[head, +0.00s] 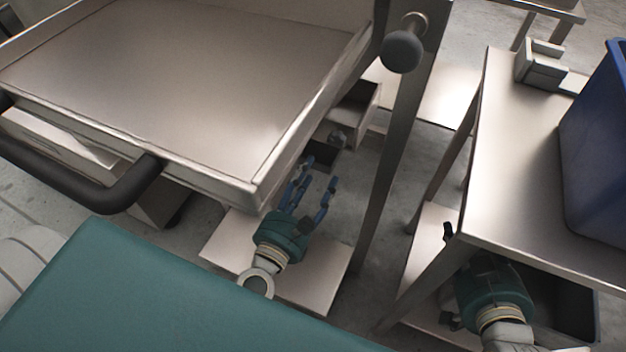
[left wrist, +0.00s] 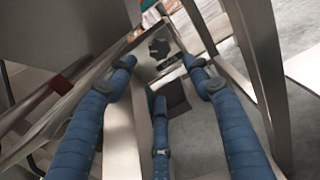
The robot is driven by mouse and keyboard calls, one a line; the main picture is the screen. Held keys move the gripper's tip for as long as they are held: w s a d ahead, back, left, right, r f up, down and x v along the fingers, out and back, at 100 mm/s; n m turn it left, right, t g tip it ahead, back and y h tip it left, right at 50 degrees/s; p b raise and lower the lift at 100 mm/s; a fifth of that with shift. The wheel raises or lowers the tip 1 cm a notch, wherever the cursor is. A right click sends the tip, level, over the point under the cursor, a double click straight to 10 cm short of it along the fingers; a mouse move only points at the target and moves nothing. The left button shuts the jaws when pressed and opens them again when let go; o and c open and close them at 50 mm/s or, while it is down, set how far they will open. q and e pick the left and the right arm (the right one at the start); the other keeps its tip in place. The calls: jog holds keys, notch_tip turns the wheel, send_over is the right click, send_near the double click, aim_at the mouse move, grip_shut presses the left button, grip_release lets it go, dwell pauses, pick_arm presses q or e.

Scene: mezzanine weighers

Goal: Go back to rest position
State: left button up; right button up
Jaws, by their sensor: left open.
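My left gripper (head: 314,180) is open in the head view, with its blue fingers spread and nothing between them. It is low beside the right edge of a steel tray-topped cart (head: 200,75), above a lower steel shelf (head: 225,250). In the left wrist view my left gripper (left wrist: 160,80) shows three blue fingers apart and empty. My right gripper (head: 450,280) is at the lower right, beside and partly behind the corner of a steel table (head: 520,180). Its teal body shows, but its fingers are mostly hidden or dark, so I cannot tell their state.
A dark open box (head: 322,158) lies beyond my left gripper's fingertips. A steel post (head: 395,150) with a round knob (head: 402,52) stands between cart and table. A blue bin (head: 600,150) and a small grey device (head: 543,65) are on the table. The cart has a black handle (head: 95,195).

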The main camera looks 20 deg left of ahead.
pick_arm(q)
jog(key=shift+s, duration=0.4)
jog(key=shift+r, duration=0.1)
